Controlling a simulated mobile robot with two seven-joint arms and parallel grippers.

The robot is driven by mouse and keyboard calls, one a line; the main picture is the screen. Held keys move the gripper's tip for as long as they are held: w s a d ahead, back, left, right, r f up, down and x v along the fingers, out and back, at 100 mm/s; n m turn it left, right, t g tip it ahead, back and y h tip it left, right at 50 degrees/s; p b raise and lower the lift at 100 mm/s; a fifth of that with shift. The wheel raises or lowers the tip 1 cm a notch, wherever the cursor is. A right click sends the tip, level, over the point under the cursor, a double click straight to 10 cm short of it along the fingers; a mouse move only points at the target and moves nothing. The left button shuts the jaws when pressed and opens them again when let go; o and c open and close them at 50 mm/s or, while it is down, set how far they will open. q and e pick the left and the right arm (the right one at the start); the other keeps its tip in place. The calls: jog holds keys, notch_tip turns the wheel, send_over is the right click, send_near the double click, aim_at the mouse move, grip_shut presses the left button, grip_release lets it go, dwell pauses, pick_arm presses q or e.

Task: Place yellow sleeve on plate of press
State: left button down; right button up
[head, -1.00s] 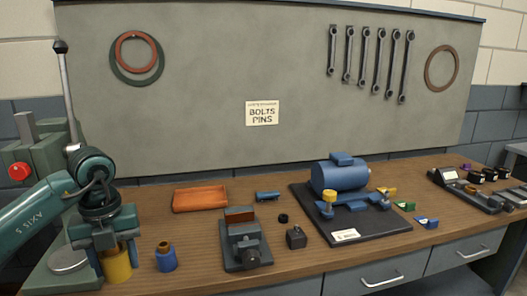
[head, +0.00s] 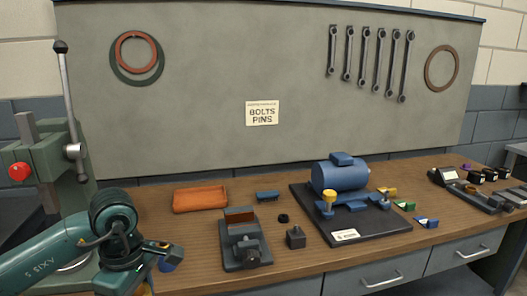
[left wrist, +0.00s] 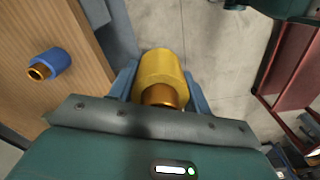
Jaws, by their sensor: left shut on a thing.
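My left gripper (left wrist: 162,88) is shut on the yellow sleeve (left wrist: 160,66), one blue finger on each side of it. A copper-coloured inner piece shows at the sleeve's near end. In the left wrist view the sleeve is over the floor, beyond the bench edge. In the head view my left gripper (head: 155,262) is low at the front left, and my arm hides most of the sleeve. The green press (head: 62,152) stands at the far left with its lever up. Its round plate (head: 76,264) is mostly hidden behind my arm. My right gripper is not in view.
A dark red frame (left wrist: 295,70) stands off the bench.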

pick_arm(q)
jog(key=s+d+m, duration=0.1)
jog(key=m, duration=0.4)
jog(key=s+d+f+m, duration=0.1)
jog(key=m, duration=0.4)
jog(key=s+d+f+m, duration=0.1)
jog(key=s+m, duration=0.1)
jog(key=m, duration=0.3)
jog(key=shift+d+f+m, duration=0.1)
jog(key=shift+f+m, duration=0.1)
jog(key=shift+m, duration=0.2)
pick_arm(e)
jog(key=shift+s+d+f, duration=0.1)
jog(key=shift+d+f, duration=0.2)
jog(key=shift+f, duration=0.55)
